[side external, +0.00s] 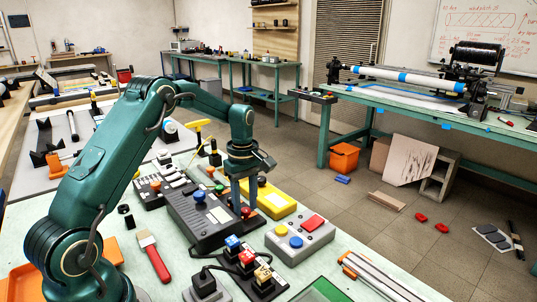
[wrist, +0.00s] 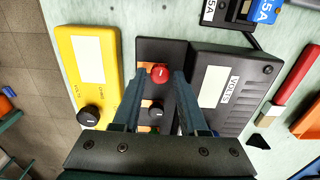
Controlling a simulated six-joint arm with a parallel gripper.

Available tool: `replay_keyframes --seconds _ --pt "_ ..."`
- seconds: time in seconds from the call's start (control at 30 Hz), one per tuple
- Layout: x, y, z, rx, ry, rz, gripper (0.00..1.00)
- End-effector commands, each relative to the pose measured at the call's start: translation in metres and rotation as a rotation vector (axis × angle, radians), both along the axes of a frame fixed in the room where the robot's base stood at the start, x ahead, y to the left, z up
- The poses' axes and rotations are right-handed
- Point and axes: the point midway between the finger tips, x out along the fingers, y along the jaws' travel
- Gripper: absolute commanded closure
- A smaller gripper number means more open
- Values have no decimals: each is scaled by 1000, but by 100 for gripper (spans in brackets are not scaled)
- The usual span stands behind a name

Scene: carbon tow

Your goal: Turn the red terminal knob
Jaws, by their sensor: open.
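The red terminal knob (wrist: 159,73) is a small round cap on a narrow black terminal block (wrist: 152,50). In the wrist view it sits between the tips of my gripper (wrist: 160,79). My gripper is open, with one finger on each side of the knob; I cannot tell whether either finger touches it. A black knob (wrist: 156,111) is on the same block, nearer the gripper body. In the side view my gripper (side external: 244,208) points down over the block, and the red knob (side external: 246,212) shows partly behind the fingers.
A yellow meter box (wrist: 90,70) stands on one side of the block and a dark VOLTS box (wrist: 232,85) close on the other. In the side view, a grey box (side external: 300,237) with coloured buttons and several switch blocks (side external: 246,262) stand nearby. A red-handled brush (side external: 153,258) lies left.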

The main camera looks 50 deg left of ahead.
Motion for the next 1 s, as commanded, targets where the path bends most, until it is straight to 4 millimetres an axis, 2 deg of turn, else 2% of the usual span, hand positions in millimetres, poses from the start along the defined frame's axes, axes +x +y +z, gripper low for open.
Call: replay_keyframes --seconds 0.27,0.37,0.4,0.77,1.0 --pt "0 0 -3 1 -1 -1 57" --pt "0 0 -2 1 -1 -1 92" --pt "0 0 -2 1 -1 -1 100" --pt "0 0 -2 1 -1 -39 100" --pt "0 0 -2 0 -1 -177 100"
